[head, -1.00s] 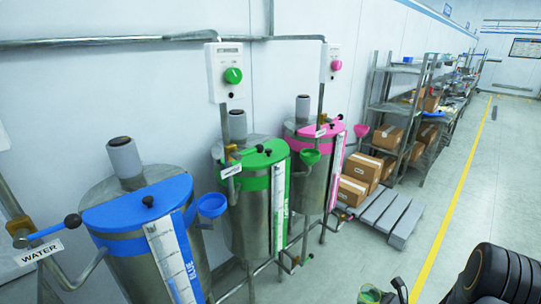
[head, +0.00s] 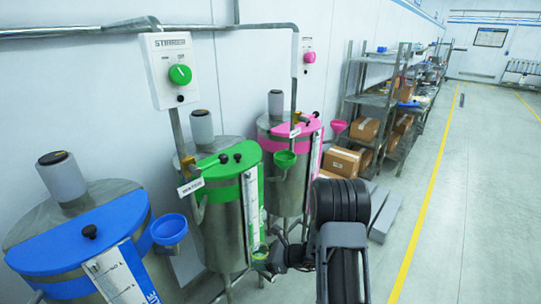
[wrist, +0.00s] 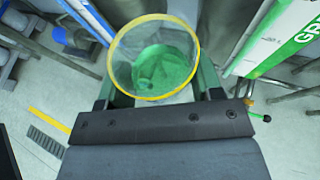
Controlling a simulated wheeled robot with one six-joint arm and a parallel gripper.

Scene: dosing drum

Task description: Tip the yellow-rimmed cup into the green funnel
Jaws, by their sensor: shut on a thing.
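The yellow-rimmed cup (wrist: 120,48) is clear, with green contents at its bottom in the wrist view. My gripper (wrist: 155,88) is shut on it, one finger on each side. In the head view the cup (head: 260,253) is small, in front of the green drum's lower part, and looks about upright. My gripper (head: 268,262) is partly hidden there by my arm. The green funnel (head: 284,160) sticks out to the right of the green-lidded drum (head: 228,215), above and a little right of the cup.
A blue-lidded drum (head: 75,240) with a blue funnel (head: 169,230) stands at left. A pink-lidded drum (head: 290,135) with a pink funnel (head: 338,126) stands behind the green one. Boxes (head: 342,162) and shelves are farther back. The floor at right is clear.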

